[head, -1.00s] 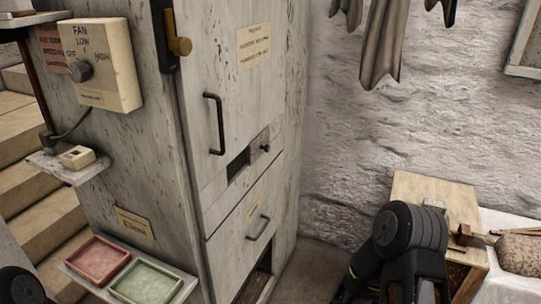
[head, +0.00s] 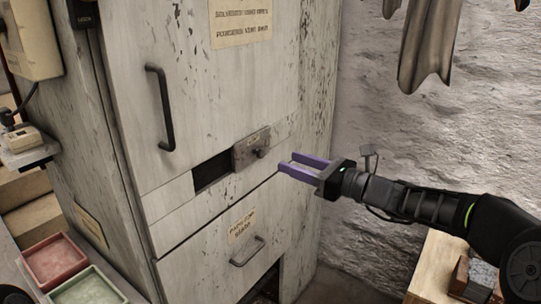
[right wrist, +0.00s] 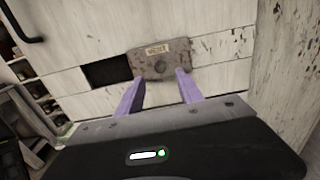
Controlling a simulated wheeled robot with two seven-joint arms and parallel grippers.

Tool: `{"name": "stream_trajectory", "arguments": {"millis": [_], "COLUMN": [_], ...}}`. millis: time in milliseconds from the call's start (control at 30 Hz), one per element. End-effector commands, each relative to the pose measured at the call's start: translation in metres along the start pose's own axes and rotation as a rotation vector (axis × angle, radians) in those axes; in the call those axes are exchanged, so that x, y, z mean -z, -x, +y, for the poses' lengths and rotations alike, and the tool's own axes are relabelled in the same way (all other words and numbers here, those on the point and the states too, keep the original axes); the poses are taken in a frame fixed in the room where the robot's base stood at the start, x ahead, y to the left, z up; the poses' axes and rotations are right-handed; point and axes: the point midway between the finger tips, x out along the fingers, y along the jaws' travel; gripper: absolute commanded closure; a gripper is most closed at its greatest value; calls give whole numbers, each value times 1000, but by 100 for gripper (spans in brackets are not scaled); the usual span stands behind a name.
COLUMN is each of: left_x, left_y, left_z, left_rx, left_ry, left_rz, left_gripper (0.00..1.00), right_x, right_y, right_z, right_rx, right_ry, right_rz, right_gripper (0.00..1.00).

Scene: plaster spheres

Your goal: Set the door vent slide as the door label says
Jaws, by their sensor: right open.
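The vent slide (head: 251,148) is a worn grey metal plate with a round knob (head: 261,153) on the cabinet door. A dark vent opening (head: 212,170) shows to its left, uncovered. The door label (head: 241,22) is a cream card high on the door, cut by the top edge; its print is too small to read surely. My right gripper (head: 303,168), with purple fingers, is open and empty, just right of the slide. In the right wrist view the open fingers (right wrist: 158,92) point at the slide (right wrist: 160,60), the knob lying ahead between them. My left gripper is out of view.
A black door handle (head: 160,108) is above left of the vent. A labelled drawer (head: 215,262) with a handle is below. Red (head: 55,262) and green (head: 88,290) trays sit at lower left. A wooden crate (head: 432,275) stands at lower right.

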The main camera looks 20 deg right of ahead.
Motion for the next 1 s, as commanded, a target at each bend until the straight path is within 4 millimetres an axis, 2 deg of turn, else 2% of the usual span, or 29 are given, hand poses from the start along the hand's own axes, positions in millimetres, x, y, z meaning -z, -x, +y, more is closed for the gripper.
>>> {"name": "stream_trajectory", "arguments": {"millis": [333,467,800,1000], "left_x": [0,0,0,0], "left_y": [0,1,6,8], "left_z": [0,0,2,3], "left_rx": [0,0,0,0], "left_ry": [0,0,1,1], "left_rz": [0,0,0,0], "left_gripper": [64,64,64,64], "right_x": [2,2,2,3], "right_y": [-1,-9,-58,-77], "right_z": [0,1,1,1], "right_rx": [0,-2,-2,-1], "right_ry": [-6,-6,-6,-5], "right_rz": [5,6,6,7], "right_gripper": [56,56,56,56]}}
